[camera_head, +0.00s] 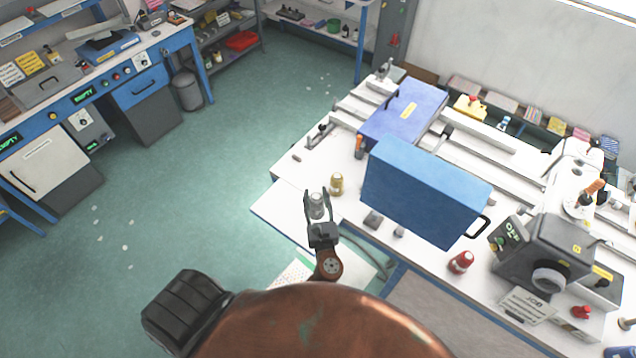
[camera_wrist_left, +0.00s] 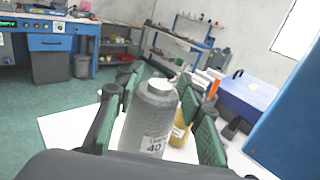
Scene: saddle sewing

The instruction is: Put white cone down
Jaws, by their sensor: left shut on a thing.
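The white cone, a pale grey-white thread spool with a label reading 40 (camera_wrist_left: 150,120), is between the fingers of my left gripper in the left wrist view. It also shows small in the head view (camera_head: 317,206). My left gripper (camera_head: 317,200) is shut on it, over or near the white table's (camera_head: 285,215) left corner. I cannot tell whether the cone touches the table. A yellow cone (camera_head: 337,184) stands on the table just beyond it, partly hidden behind the white cone in the left wrist view (camera_wrist_left: 180,132). My right gripper is not in view.
A blue box (camera_head: 425,190) stands right of the gripper. A red cone (camera_head: 461,262) and a dark grey machine (camera_head: 545,255) stand farther right. Small grey blocks (camera_head: 373,220) lie near the gripper. The table's left corner has bare space.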

